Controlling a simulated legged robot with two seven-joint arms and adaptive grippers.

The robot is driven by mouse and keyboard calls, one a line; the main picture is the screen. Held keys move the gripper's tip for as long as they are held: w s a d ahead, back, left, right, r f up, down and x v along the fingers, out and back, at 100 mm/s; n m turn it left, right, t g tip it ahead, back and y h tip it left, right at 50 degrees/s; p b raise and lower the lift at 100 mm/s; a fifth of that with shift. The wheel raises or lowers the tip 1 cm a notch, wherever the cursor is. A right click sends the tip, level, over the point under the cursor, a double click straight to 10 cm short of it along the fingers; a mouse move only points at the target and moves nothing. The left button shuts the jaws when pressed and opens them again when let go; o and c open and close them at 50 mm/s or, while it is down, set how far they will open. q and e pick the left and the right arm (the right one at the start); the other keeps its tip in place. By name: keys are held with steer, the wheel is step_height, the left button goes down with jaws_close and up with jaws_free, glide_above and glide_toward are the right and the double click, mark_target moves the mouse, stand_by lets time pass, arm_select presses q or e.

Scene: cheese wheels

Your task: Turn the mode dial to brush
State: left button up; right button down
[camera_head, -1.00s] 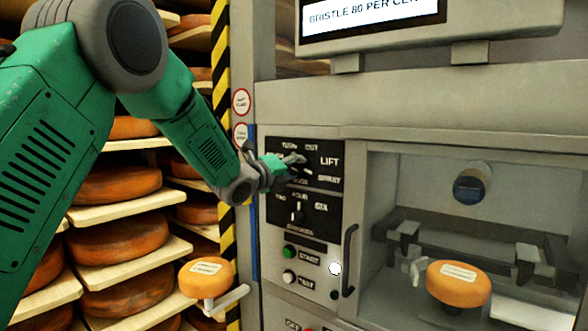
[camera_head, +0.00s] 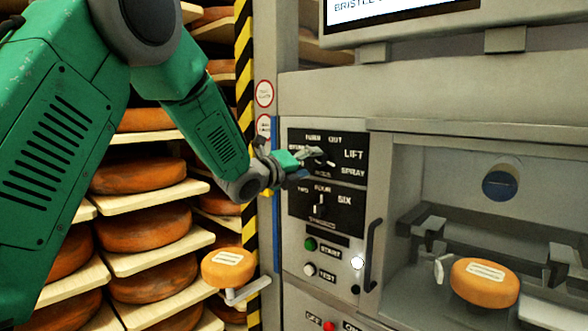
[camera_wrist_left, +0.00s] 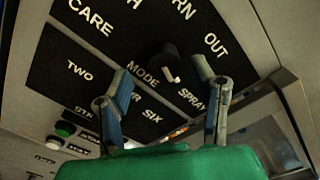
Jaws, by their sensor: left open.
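The mode dial (camera_wrist_left: 164,62) is a dark round knob with a white mark on the black mode panel (camera_head: 345,136). In the left wrist view its mark points down and right, towards the SPRAY label. My left gripper (camera_wrist_left: 162,78) is open, with one finger on each side of the dial in that view. I cannot tell whether either finger touches it. In the head view the left gripper (camera_head: 300,160) is at the panel and partly hides the dial and the brush label. My right gripper is not in view.
Below is a second dial (camera_head: 320,204) with number labels. A door handle (camera_head: 372,255) stands right of the panel, beside an open bay holding a cheese wheel (camera_head: 484,283). Another cheese wheel (camera_head: 228,268) sits on a bracket at left, before shelves of cheese.

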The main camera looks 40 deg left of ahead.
mark_target(316, 162)
arm_select(q)
steer(key=s, duration=0.8)
steer(key=shift+a, duration=0.3)
steer(key=shift+s, duration=0.1)
steer(key=w+m+p, duration=0.1)
steer(key=w+p, duration=0.1)
steer(key=w, duration=0.1)
steer(key=w+m+p, duration=0.1)
steer(key=w+p, duration=0.1)
steer(key=w, duration=0.1)
steer(key=w+d+m+p, duration=0.1)
steer(key=w+p, duration=0.1)
steer(key=w, duration=0.2)
steer(key=shift+w+m, duration=0.1)
steer(key=shift+m, duration=0.3)
steer(key=shift+w+d, duration=0.1)
steer(key=shift+w, duration=0.65)
steer(key=c, duration=1.1)
